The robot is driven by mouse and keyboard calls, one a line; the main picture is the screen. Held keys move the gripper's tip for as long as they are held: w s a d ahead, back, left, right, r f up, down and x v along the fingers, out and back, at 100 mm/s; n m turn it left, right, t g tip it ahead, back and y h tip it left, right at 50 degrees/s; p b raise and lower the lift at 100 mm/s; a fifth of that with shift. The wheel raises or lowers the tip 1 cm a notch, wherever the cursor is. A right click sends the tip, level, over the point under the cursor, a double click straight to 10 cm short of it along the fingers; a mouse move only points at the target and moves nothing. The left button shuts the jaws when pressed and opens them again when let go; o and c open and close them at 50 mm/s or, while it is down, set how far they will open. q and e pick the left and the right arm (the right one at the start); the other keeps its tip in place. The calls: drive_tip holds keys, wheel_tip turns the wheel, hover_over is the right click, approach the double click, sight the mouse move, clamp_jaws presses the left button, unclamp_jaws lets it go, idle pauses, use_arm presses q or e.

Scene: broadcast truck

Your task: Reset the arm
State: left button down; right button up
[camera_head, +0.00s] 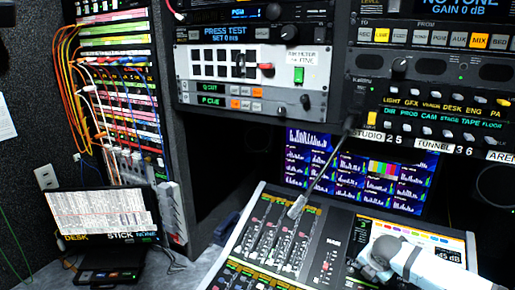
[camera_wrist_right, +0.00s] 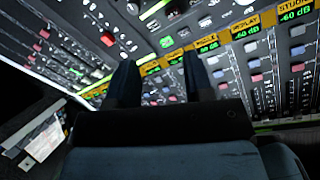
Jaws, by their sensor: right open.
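My right arm (camera_head: 435,270), white and grey, comes in from the lower right in the head view. Its gripper end (camera_head: 368,266) is over the right part of the mixing console (camera_head: 252,222), near the lit screen. In the right wrist view the two dark fingers of my right gripper (camera_wrist_right: 160,72) are apart with nothing between them. Console knobs, coloured buttons and green level displays (camera_wrist_right: 207,50) show past the fingertips. Whether the fingers touch the console cannot be told. My left gripper is not in view.
A thin gooseneck with a pale tip (camera_head: 297,206) hangs over the console's faders. Racks with panels (camera_head: 250,67) stand above and behind. A monitor (camera_head: 303,140) is behind the console. A patch bay with cables (camera_head: 110,90) and a small screen (camera_head: 100,212) are at left.

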drive_tip(key=s+a+f+m+t+y, duration=0.1)
drive_tip(key=s+a+f+m+y, duration=0.3)
drive_tip(key=s+a, duration=0.4)
drive_tip(key=s+a+f+m+t+y, duration=0.1)
drive_tip(key=s+a+f+m, duration=0.4)
drive_tip(key=a, duration=0.5)
drive_tip(key=s+a+f+m, duration=0.1)
drive_tip(key=s, duration=0.2)
drive_tip(key=s+a+m+t, duration=0.1)
drive_tip(key=s+m, duration=0.1)
drive_tip(key=s, duration=0.1)
drive_tip(key=s+a+f+m+t, duration=0.1)
drive_tip(key=s+m, duration=0.1)
drive_tip(key=shift+s+f+y, duration=0.35)
drive_tip(key=shift+s+y, duration=0.05)
drive_tip(key=s+d+m+t+h, duration=0.1)
drive_tip(key=s+d+m+t, duration=0.1)
drive_tip(key=s+m, duration=0.6)
drive_tip(key=shift+s+d+h, duration=0.3)
drive_tip(key=shift+s+d, duration=0.15)
drive_tip(key=shift+s, duration=0.55)
